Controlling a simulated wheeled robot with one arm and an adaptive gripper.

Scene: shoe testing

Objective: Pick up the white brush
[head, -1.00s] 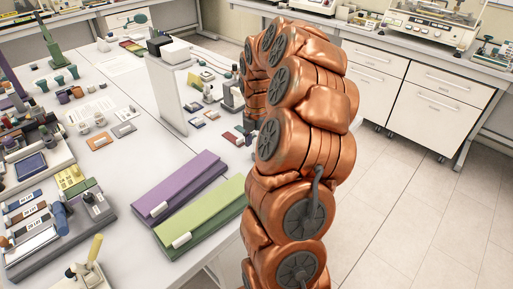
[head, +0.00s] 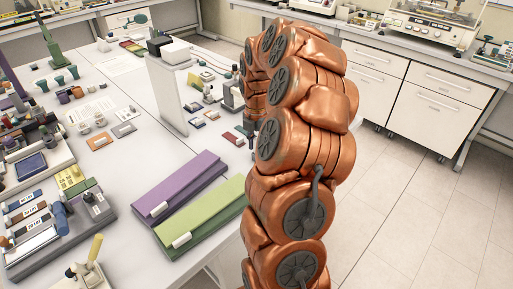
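I cannot make out a white brush for certain among the small items on the white table (head: 118,190). My copper-coloured arm stands at centre right and bends over toward the table's right side. Its far end comes down behind the nearer links. My gripper is mostly hidden there; only a small dark part shows near the table's right edge, and its fingers cannot be made out. Whether it holds anything cannot be seen.
A purple case (head: 180,188) and a green case (head: 202,214) lie near the table's front right edge. A white upright panel (head: 168,95) stands further back. Trays and small tools crowd the left side. White cabinets (head: 442,112) stand across the floor (head: 400,205).

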